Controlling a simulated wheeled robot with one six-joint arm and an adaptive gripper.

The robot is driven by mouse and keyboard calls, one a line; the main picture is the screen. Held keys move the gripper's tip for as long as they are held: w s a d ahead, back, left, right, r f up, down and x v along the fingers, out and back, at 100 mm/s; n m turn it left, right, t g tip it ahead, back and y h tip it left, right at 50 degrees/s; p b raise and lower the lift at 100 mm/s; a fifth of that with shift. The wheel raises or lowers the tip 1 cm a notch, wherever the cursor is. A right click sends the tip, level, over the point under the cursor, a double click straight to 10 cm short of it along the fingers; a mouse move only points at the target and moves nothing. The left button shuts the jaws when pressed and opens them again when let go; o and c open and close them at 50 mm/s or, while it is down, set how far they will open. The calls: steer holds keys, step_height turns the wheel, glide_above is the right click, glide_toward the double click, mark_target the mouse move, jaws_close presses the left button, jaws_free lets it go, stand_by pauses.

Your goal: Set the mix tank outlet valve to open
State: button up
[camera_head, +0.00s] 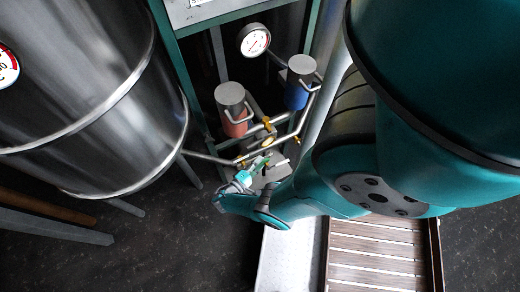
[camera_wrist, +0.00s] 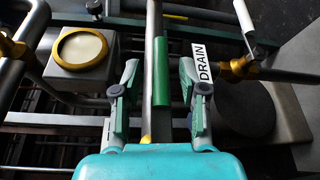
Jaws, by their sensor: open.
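My gripper (camera_wrist: 158,80) is open, with one finger on each side of a green-sleeved lever (camera_wrist: 160,62). The lever's grey bar runs lengthwise between the fingers, with gaps showing on both sides. In the head view my gripper (camera_head: 246,178) is low in the pipework, and the green lever (camera_head: 259,164) shows at its tips. The steel tank (camera_head: 85,90) is at left, and a pipe (camera_head: 208,157) runs from it towards this lever. No label naming the outlet valve is readable, and the valve body is largely hidden.
A DRAIN label (camera_wrist: 202,62) is right of the lever, near a brass fitting (camera_wrist: 240,66). A brass-ringed round glass (camera_wrist: 82,48) is at left. A red canister (camera_head: 234,122), blue canister (camera_head: 297,92) and pressure gauge (camera_head: 254,40) stand behind. Pipes crowd the gripper closely.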

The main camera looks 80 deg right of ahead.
steer(key=v, duration=1)
steer(key=shift+w+a, duration=0.2)
steer(key=shift+a, duration=0.2)
steer(key=s+a+f+n+t+y, duration=0.2)
steer(key=s+f+t+y, duration=0.25)
steer(key=s+f, duration=0.6)
steer(key=s+a+r+n+t+y, duration=0.2)
steer(key=s+a+t+y, duration=0.1)
steer(key=a+t+y, duration=0.4)
steer(key=w+a+r+t+y, duration=0.1)
steer(key=a+r+t, duration=0.2)
steer(key=r, duration=1.3)
steer(key=w+a+r+t+y, duration=0.1)
steer(key=a+r+t, duration=0.2)
steer(key=r, duration=1.3)
steer(key=a+r+t+y, duration=0.1)
steer(key=a+r+t, duration=0.2)
steer(key=r, duration=1.4)
steer(key=t, duration=0.3)
steer(key=shift+w, duration=0.4)
